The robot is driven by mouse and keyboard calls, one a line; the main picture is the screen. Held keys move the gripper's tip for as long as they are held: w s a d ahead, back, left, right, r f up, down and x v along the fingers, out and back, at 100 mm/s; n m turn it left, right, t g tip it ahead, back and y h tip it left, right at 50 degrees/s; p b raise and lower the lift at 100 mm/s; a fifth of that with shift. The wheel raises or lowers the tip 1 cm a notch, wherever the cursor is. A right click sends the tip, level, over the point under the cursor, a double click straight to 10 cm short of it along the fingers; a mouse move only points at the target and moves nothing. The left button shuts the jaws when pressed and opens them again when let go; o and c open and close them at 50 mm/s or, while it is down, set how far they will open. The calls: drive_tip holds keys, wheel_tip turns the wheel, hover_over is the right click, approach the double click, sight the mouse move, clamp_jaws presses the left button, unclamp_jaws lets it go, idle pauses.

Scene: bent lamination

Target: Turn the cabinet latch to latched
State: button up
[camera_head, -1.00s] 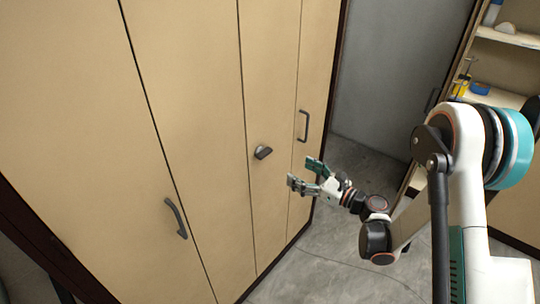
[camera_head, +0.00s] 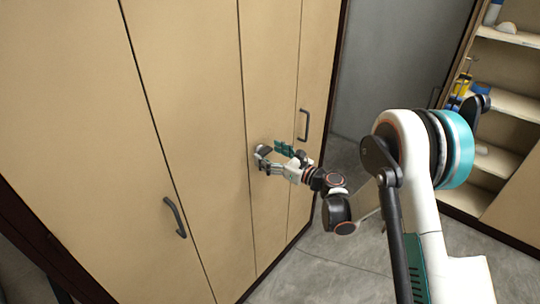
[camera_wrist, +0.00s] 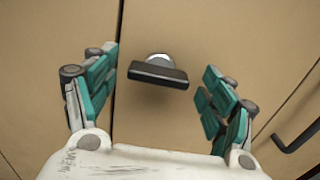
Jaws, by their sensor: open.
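The cabinet latch (camera_wrist: 158,72) is a dark bar on a round silver base on the tan cabinet door. In the wrist view the bar lies nearly level, tilted slightly down to the right. My gripper (camera_wrist: 160,85) is open, with one teal finger on each side of the latch and a gap to it on both sides. In the head view my gripper (camera_head: 278,152) is at the door, and the latch (camera_head: 265,150) is partly hidden by the fingers.
A dark handle (camera_head: 304,125) is on the door to the right of the latch, and another handle (camera_head: 175,216) is lower left. An open shelf (camera_head: 508,105) with small items stands at the right. Grey floor (camera_head: 320,262) is clear beside the cabinet.

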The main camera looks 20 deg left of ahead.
drive_tip(key=c, duration=1)
drive_tip(key=shift+c, duration=0.2)
drive_tip(key=shift+n+b, duration=0.3)
drive_tip(key=shift+n, duration=0.1)
drive_tip(key=n+b, duration=0.2)
drive_tip(key=n, duration=0.1)
drive_tip(key=shift+f+n, duration=0.1)
drive_tip(key=shift+n, duration=0.2)
drive_tip(key=n+b, duration=0.2)
drive_tip(key=n, duration=0.2)
drive_tip(key=shift+s+a+b, duration=0.1)
drive_tip(key=shift+s+b, duration=0.05)
drive_tip(key=shift+b, duration=0.25)
drive_tip(key=n+b, duration=0.1)
drive_tip(key=n, duration=0.4)
drive_tip(key=shift+f+b, duration=0.1)
drive_tip(key=shift+b, duration=0.3)
drive_tip(key=shift+s+n+b, duration=0.1)
drive_tip(key=shift+n+b, duration=0.55)
drive_tip(key=shift+n, duration=1.65)
